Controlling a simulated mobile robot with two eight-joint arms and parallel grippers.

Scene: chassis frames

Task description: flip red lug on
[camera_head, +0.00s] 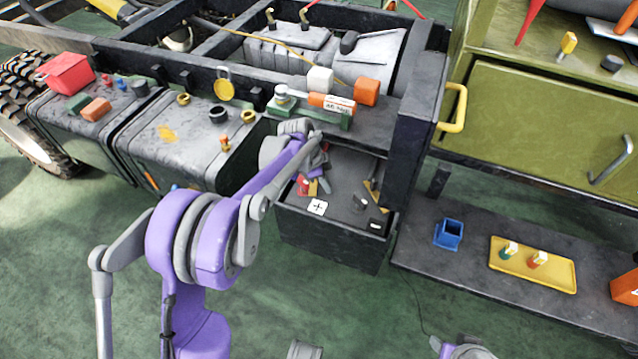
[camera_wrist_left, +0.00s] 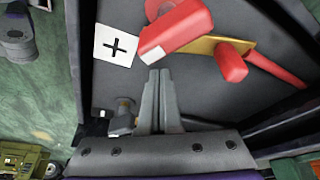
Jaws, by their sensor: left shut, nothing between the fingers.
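The red lug (camera_wrist_left: 178,28) lies on the grey top of the battery box in the left wrist view, near a white plus label (camera_wrist_left: 115,44). A brass strip (camera_wrist_left: 204,44) with a red handle-like piece (camera_wrist_left: 232,63) is beside it. In the head view the red lug (camera_head: 303,186) is small and partly hidden by my arm, with the plus label (camera_head: 317,207) in front. My left gripper (camera_wrist_left: 160,74) is shut and empty, its tips close to the lug's pale end. I cannot tell whether they touch.
The battery box (camera_head: 325,238) sits under the dark chassis rail (camera_head: 375,125), with a post at right. A black terminal (camera_head: 376,224) and brass piece (camera_head: 371,190) are on the box's right. A shelf (camera_head: 430,270) holds a blue holder (camera_head: 448,234) and yellow tray (camera_head: 520,277).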

